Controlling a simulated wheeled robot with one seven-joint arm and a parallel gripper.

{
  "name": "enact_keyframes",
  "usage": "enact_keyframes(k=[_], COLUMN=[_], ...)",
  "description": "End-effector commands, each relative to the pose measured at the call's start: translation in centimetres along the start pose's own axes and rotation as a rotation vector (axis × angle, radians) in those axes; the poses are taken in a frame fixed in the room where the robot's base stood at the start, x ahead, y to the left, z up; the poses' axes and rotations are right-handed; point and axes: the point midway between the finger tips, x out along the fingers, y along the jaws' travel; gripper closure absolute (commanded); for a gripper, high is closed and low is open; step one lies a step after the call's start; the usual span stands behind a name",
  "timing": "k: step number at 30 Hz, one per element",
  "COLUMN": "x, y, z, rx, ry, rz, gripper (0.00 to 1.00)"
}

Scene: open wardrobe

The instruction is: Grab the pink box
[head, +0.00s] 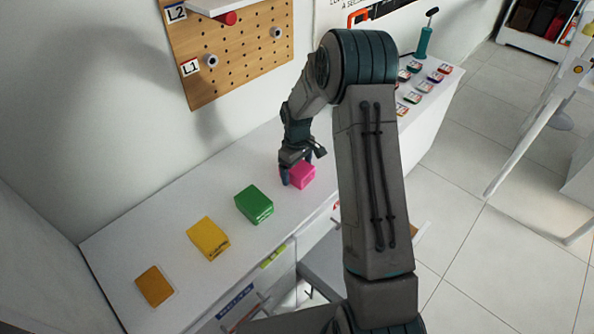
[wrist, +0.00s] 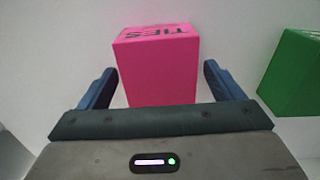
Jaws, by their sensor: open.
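The pink box (head: 302,175) stands on the white counter, at the right end of a row of boxes in the head view. In the wrist view the pink box (wrist: 158,68) stands between the two blue fingers, with dark "TIES" lettering on its top. My gripper (head: 298,170) is low over the counter at the box, and its fingers partly hide the box in the head view. In the wrist view my gripper (wrist: 158,88) is open, with a finger on each side of the box and a visible gap on both sides.
A green box (head: 254,204) stands left of the pink box and shows at the right in the wrist view (wrist: 298,75). A yellow box (head: 208,238) and an orange box (head: 154,286) stand farther left. A wooden pegboard (head: 230,50) is on the wall behind.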

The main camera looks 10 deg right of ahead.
Motion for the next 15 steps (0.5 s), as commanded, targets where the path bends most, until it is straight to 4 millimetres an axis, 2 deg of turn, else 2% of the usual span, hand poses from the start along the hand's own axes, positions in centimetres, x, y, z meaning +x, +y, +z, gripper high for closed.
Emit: enact_keyframes(k=[3, 6, 9, 15], x=[-0.02, -0.03, -0.04, -0.08], y=[0.01, 0.02, 0.02, 0.03], z=[0.01, 0.01, 0.01, 0.0], rx=[0.0, 0.0, 0.0, 0.001], ry=[0.0, 0.0, 0.0, 0.0], rz=[0.0, 0.0, 0.0, 0.001], gripper=[0.13, 0.41, 0.64, 0.63])
